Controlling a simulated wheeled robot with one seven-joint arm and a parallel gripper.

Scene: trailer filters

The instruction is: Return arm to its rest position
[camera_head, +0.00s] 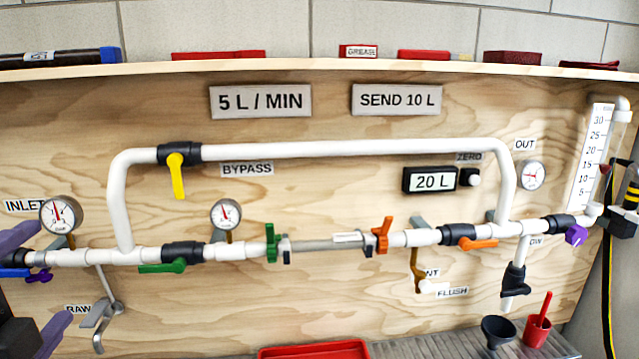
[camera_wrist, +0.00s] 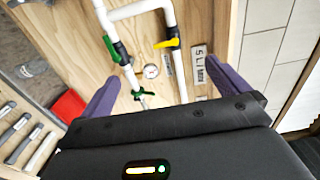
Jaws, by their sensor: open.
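My gripper (camera_wrist: 165,78) shows in the wrist view with its two purple fingers spread wide and nothing between them. In the head view my gripper (camera_head: 52,275) is at the lower left edge, near the inlet end of the piping, with its purple fingers apart. Most of my arm is out of view. In the wrist view the gripper faces the wooden panel (camera_wrist: 70,45), with white pipe and a green handle (camera_wrist: 142,94) beyond the fingers.
White piping (camera_head: 330,149) with a yellow-handled bypass valve (camera_head: 178,172) and several coloured handles runs across the panel. A red tray (camera_head: 314,350) and a dark funnel (camera_head: 498,330) stand at the bottom. A shelf (camera_head: 330,66) crosses the top.

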